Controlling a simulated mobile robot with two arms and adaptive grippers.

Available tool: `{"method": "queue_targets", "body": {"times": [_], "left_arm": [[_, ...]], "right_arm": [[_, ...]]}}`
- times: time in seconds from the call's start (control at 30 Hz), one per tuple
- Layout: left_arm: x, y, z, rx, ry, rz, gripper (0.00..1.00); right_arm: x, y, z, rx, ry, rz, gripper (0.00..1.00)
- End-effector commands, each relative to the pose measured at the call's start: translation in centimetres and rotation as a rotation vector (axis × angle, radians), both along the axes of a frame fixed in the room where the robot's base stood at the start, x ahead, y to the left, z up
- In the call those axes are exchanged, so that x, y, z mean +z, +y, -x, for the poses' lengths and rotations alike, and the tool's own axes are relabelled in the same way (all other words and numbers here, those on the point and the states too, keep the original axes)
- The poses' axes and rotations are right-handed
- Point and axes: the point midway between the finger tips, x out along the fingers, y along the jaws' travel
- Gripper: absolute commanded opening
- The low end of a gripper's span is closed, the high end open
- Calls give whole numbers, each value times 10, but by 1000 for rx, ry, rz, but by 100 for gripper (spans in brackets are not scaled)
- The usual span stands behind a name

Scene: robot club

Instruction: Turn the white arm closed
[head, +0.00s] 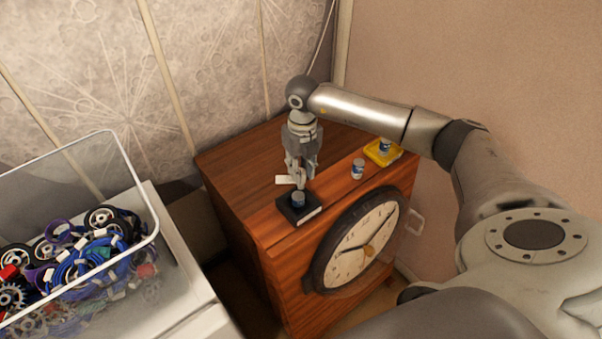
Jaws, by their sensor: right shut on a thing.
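A small white arm (284,180) shows at the fingertips of my right gripper (298,180) and points to the left. It sits just above a blue-and-grey cylinder (298,199) on a square black base (284,211). The base rests on the wooden cabinet's top, near its front edge. My right gripper points down from above and is shut on the white arm; the fingers hide part of it. My left gripper is not in view.
On the wooden cabinet (240,165), a small blue-and-white can (357,169) stands to the right, and a yellow tray (377,158) holds another can (384,146). A round clock (345,262) is on the cabinet's front. A clear bin (128,170) of parts stands at left.

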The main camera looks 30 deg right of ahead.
Motion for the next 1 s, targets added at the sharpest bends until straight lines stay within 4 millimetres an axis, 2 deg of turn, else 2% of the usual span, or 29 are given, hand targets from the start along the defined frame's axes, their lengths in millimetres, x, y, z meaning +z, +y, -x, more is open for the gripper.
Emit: {"method": "queue_targets", "body": {"times": [0.03, 0.3, 1.0], "left_arm": [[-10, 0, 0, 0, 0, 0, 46], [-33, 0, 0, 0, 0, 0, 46], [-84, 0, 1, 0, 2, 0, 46]], "right_arm": [[-4, -1, -1, 43, -5, 0, 0], [-4, 0, -2, 301, -5, 1, 0], [-2, 0, -2, 963, -5, 1, 0]]}}
